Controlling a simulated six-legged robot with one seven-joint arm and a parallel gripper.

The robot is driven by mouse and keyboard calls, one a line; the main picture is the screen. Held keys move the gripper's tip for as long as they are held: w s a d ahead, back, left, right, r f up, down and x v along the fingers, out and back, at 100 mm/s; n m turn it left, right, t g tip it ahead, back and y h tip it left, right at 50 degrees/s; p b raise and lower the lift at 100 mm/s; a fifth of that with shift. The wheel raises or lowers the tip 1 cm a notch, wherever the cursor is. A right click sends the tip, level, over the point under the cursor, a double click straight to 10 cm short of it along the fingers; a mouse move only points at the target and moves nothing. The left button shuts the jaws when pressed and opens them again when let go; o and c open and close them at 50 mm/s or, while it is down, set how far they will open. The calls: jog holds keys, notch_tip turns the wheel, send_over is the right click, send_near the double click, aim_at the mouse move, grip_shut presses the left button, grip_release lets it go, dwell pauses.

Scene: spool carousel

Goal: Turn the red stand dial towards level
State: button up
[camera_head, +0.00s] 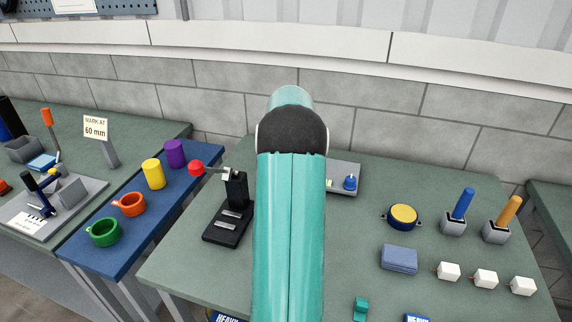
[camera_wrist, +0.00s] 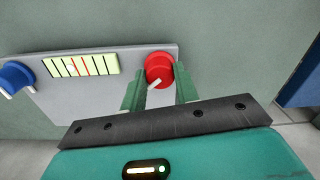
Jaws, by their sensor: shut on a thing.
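The red stand dial (camera_wrist: 159,66) is a round knob with a white pointer at the right end of a grey plate (camera_wrist: 120,110) in the wrist view. My gripper (camera_wrist: 159,84) is shut on it, one green finger on each side. The white pointer shows between the fingers, slanting. My arm hides the red dial and my gripper in the head view.
A blue dial (camera_wrist: 15,77) sits at the plate's left end; it also shows in the head view (camera_head: 350,183). A black stand (camera_head: 230,210) with a red-ended arm is left of my arm.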

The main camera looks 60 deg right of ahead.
dwell(0.3)
jog(key=o, duration=1)
jog(key=shift+r, duration=0.15)
notch_tip(320, 180, up, 14)
jog(key=shift+s+f, duration=0.15)
jog(key=shift+f, duration=0.05)
